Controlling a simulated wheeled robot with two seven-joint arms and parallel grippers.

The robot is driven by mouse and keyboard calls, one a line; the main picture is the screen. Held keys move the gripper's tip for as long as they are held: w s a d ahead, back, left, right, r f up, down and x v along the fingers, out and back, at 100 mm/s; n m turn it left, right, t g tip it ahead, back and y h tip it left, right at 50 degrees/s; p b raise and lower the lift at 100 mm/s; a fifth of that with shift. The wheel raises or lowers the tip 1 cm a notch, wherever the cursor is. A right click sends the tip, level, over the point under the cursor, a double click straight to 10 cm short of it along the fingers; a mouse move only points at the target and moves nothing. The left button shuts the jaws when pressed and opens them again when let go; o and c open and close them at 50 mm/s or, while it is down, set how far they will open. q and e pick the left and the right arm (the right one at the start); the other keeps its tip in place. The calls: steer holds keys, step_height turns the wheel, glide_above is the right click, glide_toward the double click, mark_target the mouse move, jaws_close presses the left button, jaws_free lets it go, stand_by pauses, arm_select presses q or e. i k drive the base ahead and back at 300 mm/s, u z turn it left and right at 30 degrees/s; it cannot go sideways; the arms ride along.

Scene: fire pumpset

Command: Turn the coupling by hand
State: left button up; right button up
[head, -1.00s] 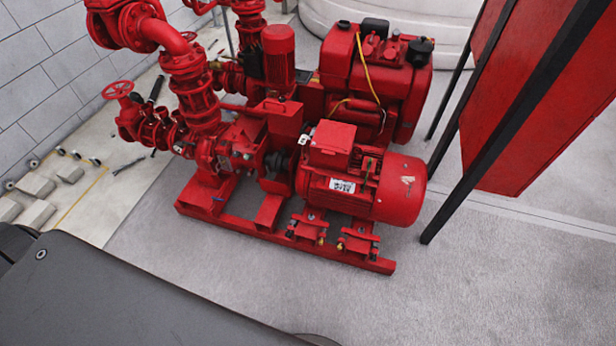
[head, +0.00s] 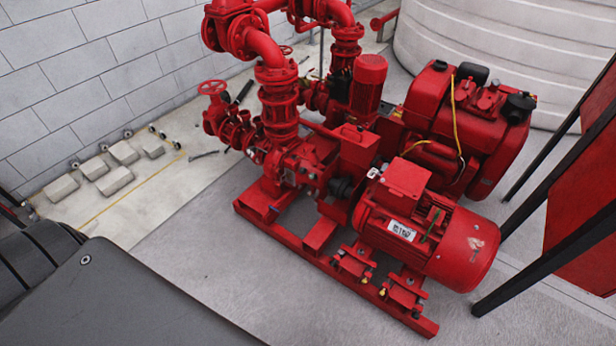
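The coupling (head: 342,188) is a small dark part between the red pump (head: 290,165) and the red electric motor (head: 425,225). Red guard plates around it hide part of it. The pump and motor sit on a red base frame (head: 300,252) on the floor, right of the middle of the head view. Neither of my grippers shows in the head view, and nothing is seen touching the coupling.
A red diesel engine (head: 465,125) stands behind the motor. A red panel (head: 590,225) on black posts is at the right. A white tank (head: 470,40) and a block wall (head: 90,75) close the back. Pale blocks (head: 115,180) lie at left. Grey floor (head: 215,255) in front is clear.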

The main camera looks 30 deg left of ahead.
mark_target(341, 187)
steer(key=u, duration=0.65)
steer(key=i, duration=1.35)
steer(key=z, duration=0.35)
